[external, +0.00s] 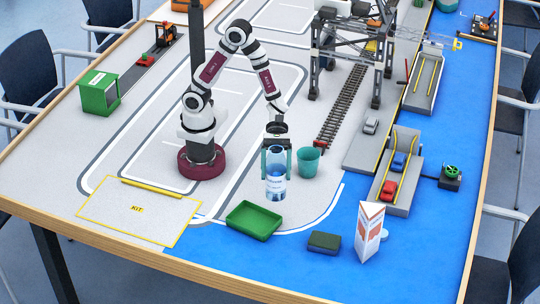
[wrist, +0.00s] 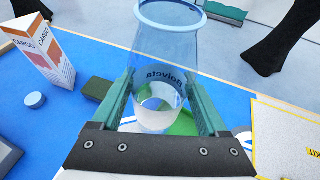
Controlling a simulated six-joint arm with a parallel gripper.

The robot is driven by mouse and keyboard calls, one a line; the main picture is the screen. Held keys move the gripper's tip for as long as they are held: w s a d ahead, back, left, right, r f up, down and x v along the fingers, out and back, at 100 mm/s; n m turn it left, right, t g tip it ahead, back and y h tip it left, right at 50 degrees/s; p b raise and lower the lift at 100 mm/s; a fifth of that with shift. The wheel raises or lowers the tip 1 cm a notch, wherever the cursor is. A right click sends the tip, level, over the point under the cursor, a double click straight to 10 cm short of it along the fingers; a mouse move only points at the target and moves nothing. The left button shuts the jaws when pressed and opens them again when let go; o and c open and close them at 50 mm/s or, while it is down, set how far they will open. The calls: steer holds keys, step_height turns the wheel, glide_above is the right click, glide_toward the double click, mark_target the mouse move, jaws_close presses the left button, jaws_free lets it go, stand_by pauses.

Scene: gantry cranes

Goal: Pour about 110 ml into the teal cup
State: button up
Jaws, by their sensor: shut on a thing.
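My gripper (external: 276,161) points down and is shut on a clear carafe (external: 275,184), one finger on each side. The carafe looks upright, with blue lettering and some liquid low inside. In the wrist view the carafe (wrist: 168,50) stands between the green fingers, open rim toward the top of the picture. I cannot tell whether its base touches the table. The teal cup (external: 308,163) stands upright on the table just right of the carafe in the external view. Its inside is too small to read, and it is not visible in the wrist view.
A green tray (external: 236,218) lies in front-left of the carafe. A dark green block (external: 324,241) and a cargo carton (external: 369,232) stand front-right. A gantry crane (external: 316,75) and rail track (external: 343,105) are behind the cup. The yellow-edged kit area (external: 165,222) is clear.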

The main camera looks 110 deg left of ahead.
steer(key=w+a, duration=1.2)
steer(key=a, duration=0.1)
steer(key=a+f, duration=0.3)
steer(key=a, duration=0.7)
steer(key=a+f, duration=0.3)
steer(key=a, duration=0.6)
steer(key=shift+s+a+f, duration=0.25)
steer(key=shift+s+a, duration=0.15)
steer(key=shift+r+m, duration=0.1)
steer(key=shift+m, duration=0.2)
